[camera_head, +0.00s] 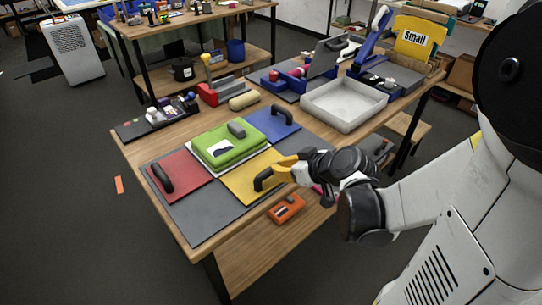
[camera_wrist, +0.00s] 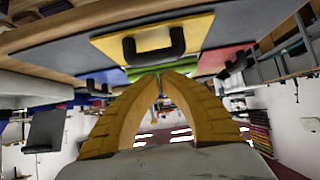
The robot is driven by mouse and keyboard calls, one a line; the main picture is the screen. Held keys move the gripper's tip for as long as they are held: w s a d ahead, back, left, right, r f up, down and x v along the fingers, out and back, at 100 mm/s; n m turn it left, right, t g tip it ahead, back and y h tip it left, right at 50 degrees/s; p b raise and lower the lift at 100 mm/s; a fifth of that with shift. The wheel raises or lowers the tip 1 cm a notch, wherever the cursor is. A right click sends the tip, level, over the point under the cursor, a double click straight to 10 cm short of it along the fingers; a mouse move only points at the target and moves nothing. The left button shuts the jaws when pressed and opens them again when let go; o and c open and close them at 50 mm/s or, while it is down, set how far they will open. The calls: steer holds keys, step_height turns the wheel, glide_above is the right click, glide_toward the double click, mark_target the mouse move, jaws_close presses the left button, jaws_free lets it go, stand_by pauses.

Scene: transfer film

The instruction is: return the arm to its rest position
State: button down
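My gripper (camera_head: 278,172) is at the near right side of the workbench, its yellow fingers in front of the black handle of the yellow board (camera_head: 240,187). In the wrist view, which looks upside down, the two yellow fingers (camera_wrist: 158,76) arch together and their tips meet with nothing seen between them. The yellow board (camera_wrist: 198,38) and its black handle (camera_wrist: 153,46) show beyond the fingertips, apart from them in that picture. My arm reaches in from the right of the head view. The exact gap to the handle is hard to tell.
A white tray (camera_head: 345,105) stands behind. Floor at left is mostly clear.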

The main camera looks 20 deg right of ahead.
steer(key=s, duration=0.1)
steer(key=s+d, duration=0.1)
steer(key=s, duration=0.3)
steer(key=shift+d+f, duration=0.25)
steer(key=shift+f, duration=0.15)
steer(key=s+a+r+m+g+h, duration=0.3)
steer(key=s+a+r, duration=0.4)
steer(key=r, duration=0.1)
steer(key=shift+s+r+m, duration=0.15)
steer(key=shift+r+m, duration=0.1)
steer(key=shift+m, duration=0.05)
